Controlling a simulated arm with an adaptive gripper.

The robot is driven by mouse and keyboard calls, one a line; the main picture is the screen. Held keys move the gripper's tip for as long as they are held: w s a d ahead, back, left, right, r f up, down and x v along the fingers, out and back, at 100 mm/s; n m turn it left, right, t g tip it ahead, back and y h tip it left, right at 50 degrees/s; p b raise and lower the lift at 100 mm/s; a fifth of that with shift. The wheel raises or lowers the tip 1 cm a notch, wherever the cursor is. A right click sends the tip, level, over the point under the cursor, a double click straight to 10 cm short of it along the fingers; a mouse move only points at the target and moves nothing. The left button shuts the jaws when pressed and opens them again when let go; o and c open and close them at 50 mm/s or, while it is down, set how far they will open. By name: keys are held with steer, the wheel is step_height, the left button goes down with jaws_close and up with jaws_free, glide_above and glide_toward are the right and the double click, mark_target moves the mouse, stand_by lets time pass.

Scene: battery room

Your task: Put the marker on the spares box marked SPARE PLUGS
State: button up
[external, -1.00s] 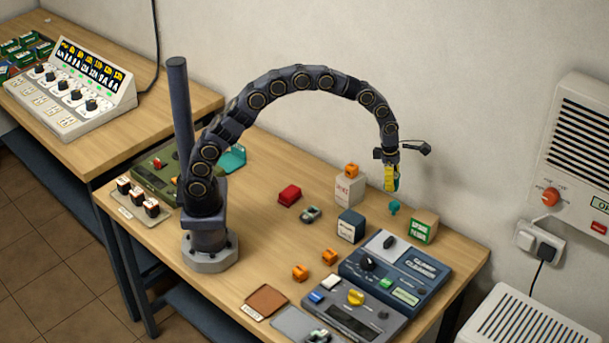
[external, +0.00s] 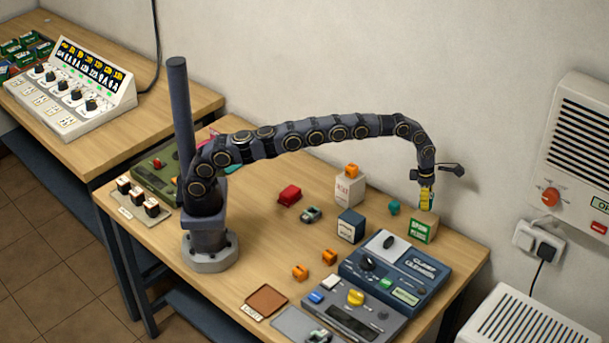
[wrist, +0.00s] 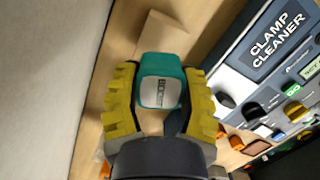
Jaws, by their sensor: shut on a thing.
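My gripper (external: 427,206) has yellow fingers and points down over the tan box with a green label (external: 422,230) at the table's back right. The label's lettering is too small to read surely. In the wrist view my gripper (wrist: 161,78) is shut on a teal marker (wrist: 159,88) with a pale, lettered face. The tan top of a box (wrist: 163,32) shows beyond the marker. In the external view the fingers hide most of the marker. I cannot tell whether it touches the box top.
Left of my gripper are another small teal piece (external: 394,207), a dark blue box (external: 351,227) and a white box (external: 348,192) with an orange piece (external: 351,170) on top. The clamp cleaner panel (external: 397,268) lies in front. The wall (external: 520,150) is close behind.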

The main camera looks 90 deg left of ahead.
mark_target(425, 216)
steer(key=shift+w+f, duration=0.3)
steer(key=shift+f, duration=1.6)
steer(key=o, duration=1)
steer(key=shift+f, duration=0.1)
steer(key=shift+o, duration=0.2)
